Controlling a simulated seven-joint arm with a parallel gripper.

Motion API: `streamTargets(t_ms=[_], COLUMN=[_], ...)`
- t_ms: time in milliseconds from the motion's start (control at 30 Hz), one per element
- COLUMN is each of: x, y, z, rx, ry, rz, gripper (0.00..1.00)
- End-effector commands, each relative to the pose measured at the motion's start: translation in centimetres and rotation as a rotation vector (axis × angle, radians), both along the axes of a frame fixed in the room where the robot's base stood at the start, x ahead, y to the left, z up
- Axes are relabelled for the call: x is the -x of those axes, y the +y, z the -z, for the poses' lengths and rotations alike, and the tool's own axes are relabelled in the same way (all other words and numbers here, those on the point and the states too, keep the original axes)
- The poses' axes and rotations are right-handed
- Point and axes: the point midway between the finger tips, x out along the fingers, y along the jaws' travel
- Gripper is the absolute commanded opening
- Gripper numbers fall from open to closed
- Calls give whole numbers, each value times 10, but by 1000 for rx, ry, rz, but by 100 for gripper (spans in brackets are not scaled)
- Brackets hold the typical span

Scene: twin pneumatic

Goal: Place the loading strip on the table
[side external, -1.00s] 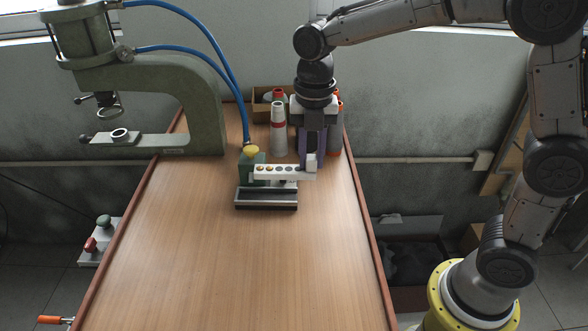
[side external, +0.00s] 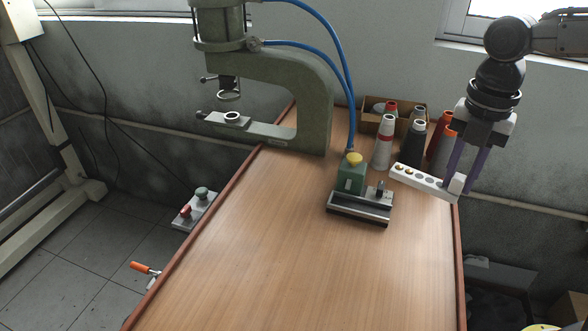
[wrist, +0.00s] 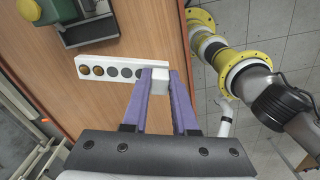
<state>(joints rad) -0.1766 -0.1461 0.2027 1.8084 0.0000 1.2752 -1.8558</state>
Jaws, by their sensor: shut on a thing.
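The loading strip (side external: 424,178) is a white bar with a row of round holes. The two holes at its far end hold brass-coloured pieces, and the others look grey. It also shows in the wrist view (wrist: 125,61), stretching left from my gripper. My gripper (side external: 464,182) has purple fingers, shut on the white block at the strip's right end (wrist: 159,80). The strip is over the right side of the wooden table (side external: 300,250), near its right edge. I cannot tell exactly how high it is.
A green fixture with a yellow knob (side external: 352,172) on a dark base (side external: 360,207) stands left of the strip. Bottles (side external: 384,142) and a cardboard box (side external: 375,127) stand behind. A green press (side external: 315,100) is at the back left. The table's front is clear.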

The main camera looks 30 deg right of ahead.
Motion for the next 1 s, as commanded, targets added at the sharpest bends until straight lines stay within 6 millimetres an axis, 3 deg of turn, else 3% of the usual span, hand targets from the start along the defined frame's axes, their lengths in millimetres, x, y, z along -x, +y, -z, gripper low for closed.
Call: streamTargets(t_ms=[200, 400, 767, 1000], x=[-63, -108, -139, -182], y=[27, 55, 82, 96], z=[-11, 0, 32, 53], rx=[1, 1, 0, 0], ry=[3, 3, 2, 2], rz=[334, 483, 463, 462], gripper=[0, 0, 0, 0])
